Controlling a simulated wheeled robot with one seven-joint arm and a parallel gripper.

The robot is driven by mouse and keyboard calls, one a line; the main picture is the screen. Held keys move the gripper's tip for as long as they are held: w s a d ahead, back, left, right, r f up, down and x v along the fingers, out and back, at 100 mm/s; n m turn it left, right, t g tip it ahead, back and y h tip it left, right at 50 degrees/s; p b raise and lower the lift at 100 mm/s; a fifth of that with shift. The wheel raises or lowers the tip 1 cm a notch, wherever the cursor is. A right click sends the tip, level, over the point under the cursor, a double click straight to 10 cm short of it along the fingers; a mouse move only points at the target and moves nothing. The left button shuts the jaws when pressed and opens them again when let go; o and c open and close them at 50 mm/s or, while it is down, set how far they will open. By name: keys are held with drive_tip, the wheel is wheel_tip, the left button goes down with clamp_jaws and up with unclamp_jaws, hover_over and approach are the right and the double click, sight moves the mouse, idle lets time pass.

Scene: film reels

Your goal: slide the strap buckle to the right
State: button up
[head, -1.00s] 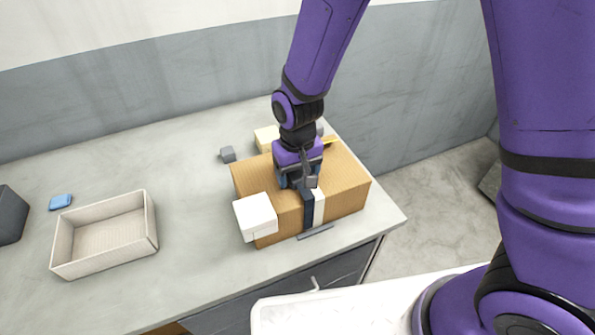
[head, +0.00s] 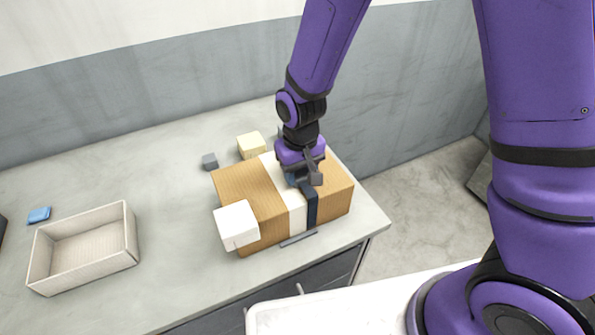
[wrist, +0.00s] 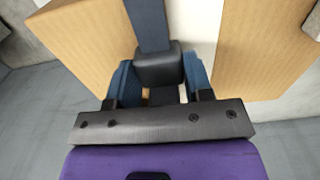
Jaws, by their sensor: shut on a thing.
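A brown cardboard box (head: 240,183) lies on the grey counter. A dark blue strap (head: 312,207) runs over its top and down its front face, along the right side of a white band (head: 278,182). The strap (wrist: 148,22) also shows in the wrist view, with the dark buckle (wrist: 158,68) on it. My gripper (head: 299,181) is above the box top. In the wrist view its blue fingers (wrist: 160,78) are on either side of the buckle, shut on it. My gripper mostly hides the buckle in the head view.
A white block (head: 237,225) is at the box's front left corner. A cream block (head: 251,145) and a small grey cube (head: 209,161) are behind. An open beige tray (head: 131,235) and a blue block (head: 39,215) are at left. The counter between tray and box is clear.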

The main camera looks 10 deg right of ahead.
sight(300, 173)
drive_tip(key=o, duration=1.3)
wheel_tip(300, 173, up, 11)
drive_tip(key=shift+d+f, duration=0.1)
drive_tip(key=s+d+r+m+t, duration=0.2)
drive_tip(key=s+d+r, duration=0.2)
drive_tip(key=d+r, duration=0.85)
drive_tip(key=s+d+r+t, duration=0.1)
drive_tip(key=s+d+r, duration=0.1)
drive_tip(key=s+d, duration=0.1)
drive_tip(key=s+d+r+t, duration=0.1)
drive_tip(key=s+d+r, duration=0.1)
drive_tip(key=s, duration=0.3)
drive_tip(key=s+d+r+m+t, duration=0.1)
drive_tip(key=s+d+r, duration=0.2)
drive_tip(key=s, duration=0.1)
drive_tip(key=shift+s+d+r, duration=0.3)
drive_tip(key=shift+r, duration=0.1)
